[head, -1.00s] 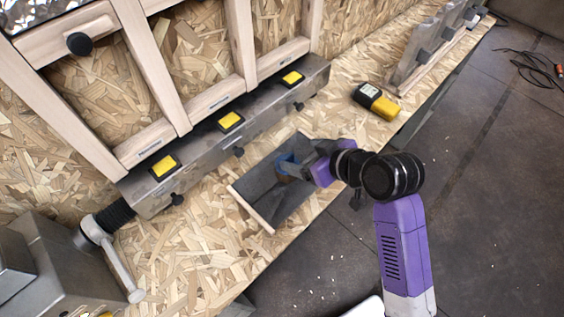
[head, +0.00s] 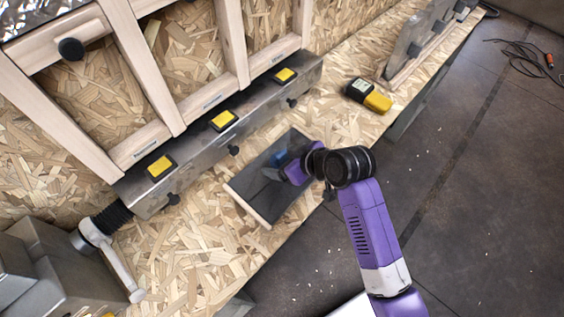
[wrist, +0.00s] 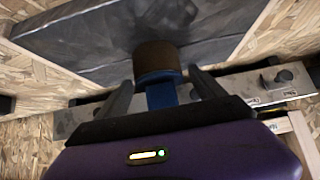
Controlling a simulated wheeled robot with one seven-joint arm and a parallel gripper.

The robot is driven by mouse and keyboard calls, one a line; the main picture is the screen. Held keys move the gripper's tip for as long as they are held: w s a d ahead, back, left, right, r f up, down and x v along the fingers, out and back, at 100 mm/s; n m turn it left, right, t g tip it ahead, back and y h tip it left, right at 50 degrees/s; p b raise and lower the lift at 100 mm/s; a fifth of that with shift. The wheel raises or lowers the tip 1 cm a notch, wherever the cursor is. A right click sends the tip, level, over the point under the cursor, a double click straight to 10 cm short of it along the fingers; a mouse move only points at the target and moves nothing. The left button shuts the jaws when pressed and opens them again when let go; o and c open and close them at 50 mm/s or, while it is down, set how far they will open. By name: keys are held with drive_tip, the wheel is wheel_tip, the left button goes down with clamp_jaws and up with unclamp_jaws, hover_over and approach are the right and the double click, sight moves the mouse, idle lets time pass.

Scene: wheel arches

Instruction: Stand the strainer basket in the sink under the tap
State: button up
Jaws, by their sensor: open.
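My gripper (head: 284,160) is open over the dark rectangular slab or shallow basin (head: 250,190) on the bench. In the wrist view my gripper (wrist: 163,86) has a dark finger on either side of a small blue piece (wrist: 160,95) with a brown round end (wrist: 157,58). The blue piece (head: 279,156) is mostly hidden by my gripper in the head view. I cannot tell whether it is the strainer basket or whether the fingers touch it. A grey pipe fitting with a long lever (head: 120,270) stands at lower left; I cannot tell if it is the tap.
A metal rail (head: 190,155) with yellow-topped blocks and dark knobs runs along the wooden frame behind the slab. A yellow and black device (head: 368,95) lies to the right. Grey upright brackets (head: 415,42) stand farther back. The chipboard bench's front edge drops to the dark floor.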

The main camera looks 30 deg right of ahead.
drive_tip(key=shift+c, duration=0.3)
drive_tip(key=c, duration=1.5)
drive_tip(key=shift+r, duration=0.1)
